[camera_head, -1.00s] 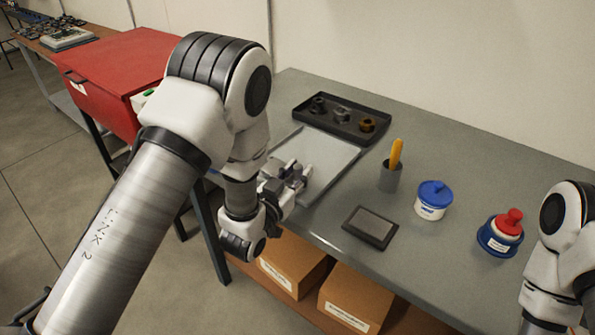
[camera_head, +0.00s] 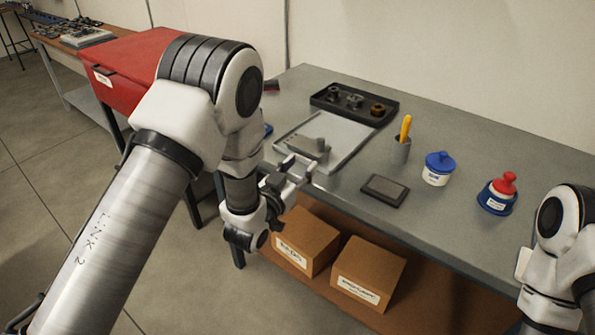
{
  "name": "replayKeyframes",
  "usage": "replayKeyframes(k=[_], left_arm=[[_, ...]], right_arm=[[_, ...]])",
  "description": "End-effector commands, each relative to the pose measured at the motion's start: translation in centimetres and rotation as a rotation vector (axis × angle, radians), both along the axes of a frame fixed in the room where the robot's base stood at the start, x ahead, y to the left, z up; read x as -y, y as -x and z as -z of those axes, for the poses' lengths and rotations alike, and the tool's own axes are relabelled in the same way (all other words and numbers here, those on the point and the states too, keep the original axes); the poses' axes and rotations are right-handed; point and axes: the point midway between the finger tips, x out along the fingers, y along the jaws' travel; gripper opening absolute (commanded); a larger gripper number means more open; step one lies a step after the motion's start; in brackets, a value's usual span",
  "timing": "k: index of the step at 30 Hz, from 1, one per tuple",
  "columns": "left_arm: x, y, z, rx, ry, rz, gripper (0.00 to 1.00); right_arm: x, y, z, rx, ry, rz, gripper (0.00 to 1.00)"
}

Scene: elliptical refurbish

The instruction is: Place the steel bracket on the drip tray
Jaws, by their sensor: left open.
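The drip tray (camera_head: 352,138) is a flat, light grey tray on the workbench, left of the middle. The steel bracket (camera_head: 309,146) is a small grey part that lies on the tray's left part, towards the front. My left gripper (camera_head: 298,170) is open and empty at the bench's front edge, just in front of the bracket and apart from it. My right arm shows at the right edge, but its gripper is not in view.
A black tray (camera_head: 391,113) with several small parts stands behind the drip tray. A cup with a yellow-handled tool (camera_head: 401,150), a dark pad (camera_head: 385,190), a blue-lidded tub (camera_head: 437,168) and a red-topped container (camera_head: 498,193) stand to the right. Boxes (camera_head: 305,240) sit below.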

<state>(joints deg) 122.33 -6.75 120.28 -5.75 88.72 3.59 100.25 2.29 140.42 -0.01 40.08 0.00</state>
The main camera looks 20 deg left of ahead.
Motion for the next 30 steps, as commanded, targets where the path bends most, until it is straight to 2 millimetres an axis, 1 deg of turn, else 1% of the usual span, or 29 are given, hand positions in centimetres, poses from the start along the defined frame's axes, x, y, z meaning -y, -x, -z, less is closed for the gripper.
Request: replayKeyframes(k=[7,9,11,13,14,15,17,18,20,21,22,24,25,27,28,30], left_arm=[[0.0,-0.2,0.0,0.000,0.000,0.001,0.46],[-0.1,0.0,0.6,-0.019,-0.002,-0.003,0.46],[-0.6,0.6,2.5,-0.077,-0.007,-0.014,0.46],[-1.5,2.4,6.6,-0.212,-0.021,-0.039,0.46],[-2.1,3.6,8.9,-0.291,-0.029,-0.053,0.46],[-2.9,5.8,12.3,-0.414,-0.040,-0.073,0.46],[-4.2,10.3,17.6,-0.625,-0.058,-0.103,0.46],[-4.9,13.9,20.8,-0.772,-0.072,-0.122,0.46],[-5.9,19.7,24.7,-0.985,-0.087,-0.145,0.46],[-6.4,23.6,26.5,-1.118,-0.096,-0.157,0.46],[-6.7,26.4,27.6,-1.209,-0.101,-0.164,0.46],[-7.2,31.9,29.0,-1.385,-0.110,-0.177,0.46],[-7.3,33.7,29.3,-1.445,-0.112,-0.180,0.46],[-7.4,36.6,29.5,-1.536,-0.115,-0.183,0.46],[-7.4,37.3,29.6,-1.560,-0.117,-0.183,0.46],[-7.5,38.0,29.6,-1.581,-0.118,-0.184,0.46]], right_arm=[[0.0,-0.1,0.1,0.002,0.000,0.000,0.67],[0.0,-0.1,0.1,0.002,0.000,0.000,0.67],[0.0,-0.1,0.1,0.002,0.000,0.000,0.67],[0.0,-0.1,0.1,0.002,0.000,0.000,0.67],[0.0,-0.1,0.1,0.002,0.000,0.000,0.67],[0.0,-0.1,0.1,0.002,0.000,0.000,0.67],[0.0,-0.1,0.1,0.002,0.000,0.000,0.67],[0.0,-0.1,0.1,0.002,0.000,0.000,0.67],[0.0,-0.1,0.1,0.002,0.000,0.000,0.67],[0.0,-0.1,0.0,0.002,0.000,0.000,0.67],[0.0,-0.1,0.0,0.002,0.000,0.000,0.67],[0.0,-0.1,0.0,0.002,0.000,0.000,0.67],[0.0,-0.1,0.0,0.002,0.000,0.000,0.67],[0.0,-0.1,0.0,0.002,0.000,0.000,0.67],[0.0,-0.1,0.0,0.002,0.000,0.000,0.67],[0.0,-0.1,0.0,0.002,0.000,0.000,0.67]])
